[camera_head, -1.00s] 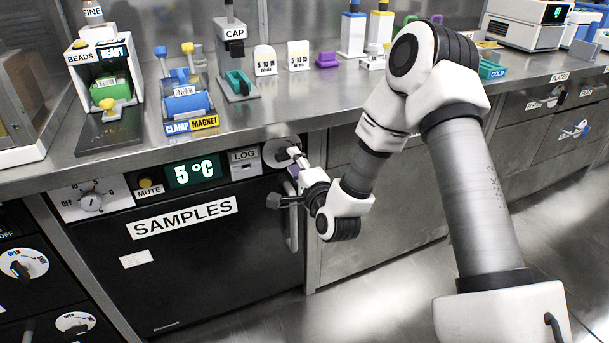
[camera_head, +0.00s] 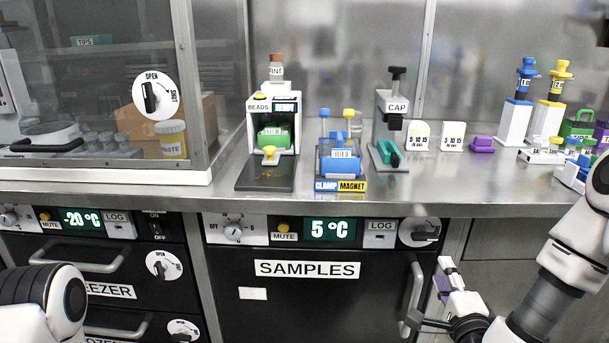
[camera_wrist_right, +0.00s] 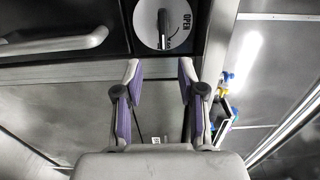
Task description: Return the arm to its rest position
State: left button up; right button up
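My right arm (camera_head: 570,245) comes in at the lower right of the head view. Its gripper (camera_head: 446,282) is in front of the cabinets, just right of the SAMPLES door handle (camera_head: 413,295) and below the round dial (camera_head: 420,232). In the right wrist view my right gripper (camera_wrist_right: 158,70) has its two purple-lined fingers apart, with nothing between them. The dial (camera_wrist_right: 163,22) shows beyond the fingertips there, and a bar handle (camera_wrist_right: 55,41) lies to the left. Part of my left arm (camera_head: 45,300) shows at the lower left of the head view; its gripper is out of view.
The steel counter (camera_head: 420,190) holds a beads device (camera_head: 272,125), a clamp magnet device (camera_head: 340,160), a cap press (camera_head: 390,120) and racks at the right. The SAMPLES door (camera_head: 310,300) looks shut. Freezer drawers (camera_head: 100,255) are at the left.

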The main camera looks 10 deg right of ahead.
jog(key=s+a+f+n+g+y, duration=0.1)
jog(key=s+a+f+n+g, duration=0.15)
jog(key=f, duration=0.45)
jog(key=s+a+f+n+g+y, duration=0.2)
jog(key=a+f, duration=0.2)
jog(key=f, duration=0.2)
jog(key=s+a+f+n+g+y, duration=0.1)
jog(key=s+a+f+n+g, duration=0.15)
jog(key=f, duration=0.45)
jog(key=s+a+f+n+g, duration=0.3)
jog(key=s+f+n+g, duration=0.85)
jog(key=s, duration=0.65)
notch_tip(320, 180, up, 28)
jog(key=n+p, duration=0.2)
jog(key=p, duration=2.6)
jog(key=shift+s+f+t+p, duration=0.25)
jog(key=shift+s+t+p, duration=0.1)
jog(key=shift+t, duration=0.1)
